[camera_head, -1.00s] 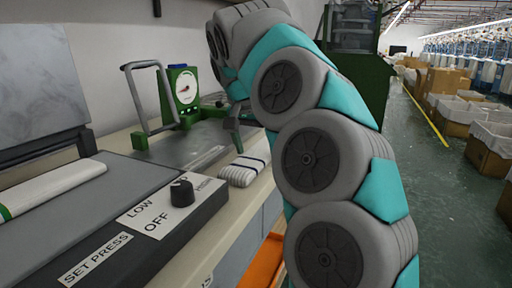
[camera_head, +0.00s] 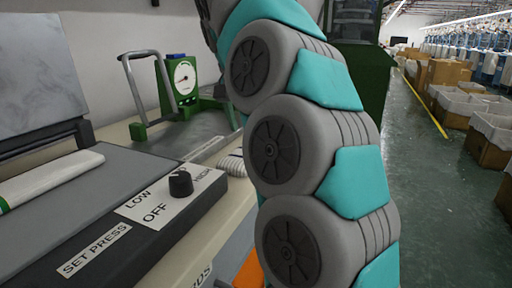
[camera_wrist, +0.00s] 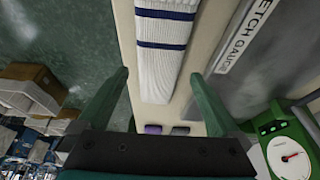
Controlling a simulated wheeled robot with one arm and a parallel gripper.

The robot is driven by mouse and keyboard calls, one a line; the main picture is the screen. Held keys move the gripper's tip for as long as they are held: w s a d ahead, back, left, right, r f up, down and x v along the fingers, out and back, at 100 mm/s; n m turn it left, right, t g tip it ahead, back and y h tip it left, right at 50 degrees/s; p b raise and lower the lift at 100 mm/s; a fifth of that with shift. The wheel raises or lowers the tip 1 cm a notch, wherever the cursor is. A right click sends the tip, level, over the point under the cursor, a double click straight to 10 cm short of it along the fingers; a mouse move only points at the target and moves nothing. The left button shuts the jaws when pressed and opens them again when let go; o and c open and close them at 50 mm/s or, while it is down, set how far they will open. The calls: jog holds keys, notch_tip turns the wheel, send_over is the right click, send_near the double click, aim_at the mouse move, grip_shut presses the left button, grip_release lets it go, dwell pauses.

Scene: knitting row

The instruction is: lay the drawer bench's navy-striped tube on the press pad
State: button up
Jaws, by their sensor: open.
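The white ribbed tube with navy stripes (camera_wrist: 165,50) lies on the pale bench top (camera_wrist: 208,45) in the wrist view. In the head view only its end (camera_head: 234,163) shows beside my arm. My gripper (camera_wrist: 159,76) is open, one green finger to each side of the tube's line; the tube is not gripped. The gripper is hidden behind my arm in the head view. The grey press pad (camera_head: 110,188) is at the left of the head view, its lid raised. Another white tube with a green band (camera_head: 50,178) lies on the pad.
The press control box with a black knob (camera_head: 181,183) stands at the pad's front. A green stretch gauge with a dial (camera_head: 184,78) and grey handle stands behind, also in the wrist view (camera_wrist: 290,155). Cardboard boxes (camera_head: 440,72) line the aisle at right.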

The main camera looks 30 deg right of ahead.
jog(key=shift+x, duration=2.6)
jog(key=shift+w+d+r+p, duration=0.1)
jog(key=shift+d+p, duration=0.1)
jog(key=shift+p, duration=0.1)
jog(key=c, duration=1.2)
